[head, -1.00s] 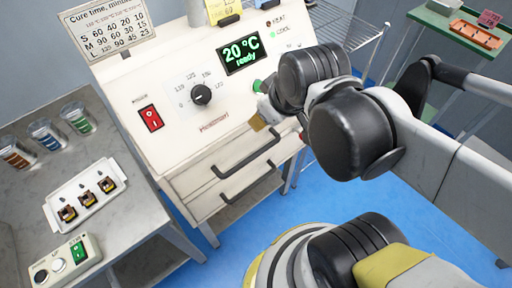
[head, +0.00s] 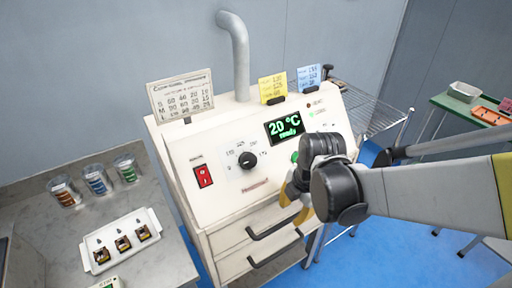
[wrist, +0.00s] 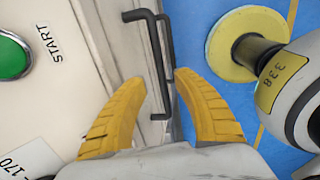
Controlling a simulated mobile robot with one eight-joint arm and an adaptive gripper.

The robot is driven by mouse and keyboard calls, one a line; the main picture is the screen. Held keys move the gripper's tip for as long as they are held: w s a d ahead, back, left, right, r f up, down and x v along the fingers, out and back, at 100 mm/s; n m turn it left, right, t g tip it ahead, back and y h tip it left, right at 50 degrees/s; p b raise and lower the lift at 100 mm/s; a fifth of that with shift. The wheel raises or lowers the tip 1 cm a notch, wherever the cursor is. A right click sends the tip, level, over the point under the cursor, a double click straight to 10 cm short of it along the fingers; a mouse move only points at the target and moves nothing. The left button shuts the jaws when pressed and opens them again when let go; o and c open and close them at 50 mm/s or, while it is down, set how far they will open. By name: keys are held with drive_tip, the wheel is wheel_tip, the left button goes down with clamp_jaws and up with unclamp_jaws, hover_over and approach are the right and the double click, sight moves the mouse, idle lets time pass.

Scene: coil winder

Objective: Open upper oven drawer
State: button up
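The oven's upper drawer (head: 228,238) is flush in the white cabinet and looks closed. Its dark bar handle (head: 272,228) runs across the front, and it also shows in the wrist view (wrist: 154,50). My gripper (head: 298,208) is by the right end of this handle. In the wrist view my gripper (wrist: 160,82) has its two yellow fingers spread, one on each side of the handle's line, with nothing held. Whether the fingers touch the bar cannot be told. The lower drawer's handle (head: 275,253) lies just below, and shows beside the upper one (wrist: 171,55).
Above the drawers are the green START button (wrist: 12,57), the dial (head: 247,160), the red switch (head: 203,176) and the display (head: 285,127) reading 20 °C ready. A bench with a white tray (head: 92,246) stands left. A wire rack (head: 375,115) stands right. Blue floor lies in front.

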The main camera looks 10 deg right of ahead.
sight(288, 220)
drive_tip(key=f, duration=0.1)
drive_tip(key=f+b, duration=0.1)
drive_tip(key=f, duration=0.1)
drive_tip(key=w+f+b, duration=0.1)
drive_tip(key=f, duration=0.1)
drive_tip(key=shift+a+f, duration=0.1)
drive_tip(key=shift+a, duration=0.05)
drive_tip(key=shift+s, duration=0.1)
clamp_jaws()
